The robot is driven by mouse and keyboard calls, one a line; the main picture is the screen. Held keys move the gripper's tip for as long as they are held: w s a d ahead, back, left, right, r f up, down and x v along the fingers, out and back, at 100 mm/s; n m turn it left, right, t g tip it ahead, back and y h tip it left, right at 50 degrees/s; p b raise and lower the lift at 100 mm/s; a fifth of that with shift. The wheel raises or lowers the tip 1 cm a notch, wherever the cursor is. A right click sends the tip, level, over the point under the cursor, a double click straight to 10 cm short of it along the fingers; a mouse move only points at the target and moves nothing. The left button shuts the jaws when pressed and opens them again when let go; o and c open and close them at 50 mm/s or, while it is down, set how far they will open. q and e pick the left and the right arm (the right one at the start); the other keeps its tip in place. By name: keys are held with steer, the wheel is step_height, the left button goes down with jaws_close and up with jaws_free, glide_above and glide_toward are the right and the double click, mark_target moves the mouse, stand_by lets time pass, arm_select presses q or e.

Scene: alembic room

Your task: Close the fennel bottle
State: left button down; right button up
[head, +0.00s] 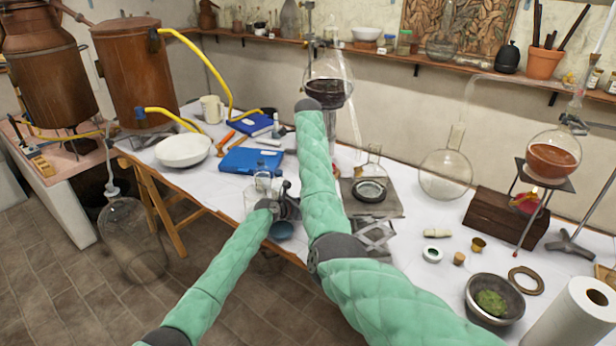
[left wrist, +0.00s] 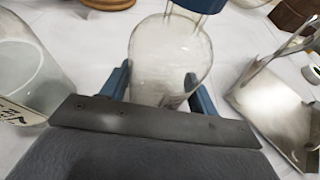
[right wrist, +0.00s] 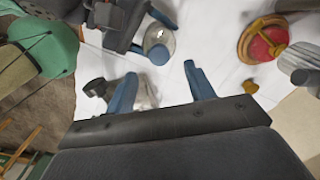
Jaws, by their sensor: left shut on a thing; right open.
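A clear glass bottle (left wrist: 172,50) stands between the blue fingers of my left gripper (left wrist: 160,78), which is shut on it. I cannot read a name on it. In the head view my left gripper (head: 289,203) is at the table's front edge, beside clear glassware (head: 261,183). Blue fingertips of my right gripper (left wrist: 200,4) show above the bottle in the left wrist view. In the right wrist view my right gripper (right wrist: 160,72) is open, with no object held. A glass piece (right wrist: 146,95) shows beyond its fingers. I cannot make out a stopper.
Another labelled glass bottle (left wrist: 22,72) stands left of the held one. A metal stand (left wrist: 275,105) is on the right. Blue books (head: 252,160), a white bowl (head: 183,150) and a round flask (head: 445,175) stand on the table. A red and gold object (right wrist: 262,40) shows in the right wrist view.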

step_height(320, 180, up, 6)
stand_by(0.4)
arm_select(q)
steer(key=shift+c, duration=1.5)
jaws_free()
steer(key=shift+s+a, duration=0.1)
steer(key=shift+b+v, duration=0.45)
steer(key=shift+v, duration=3.35)
arm_select(e)
steer(key=shift+f, duration=0.4)
steer(key=shift+f, duration=0.1)
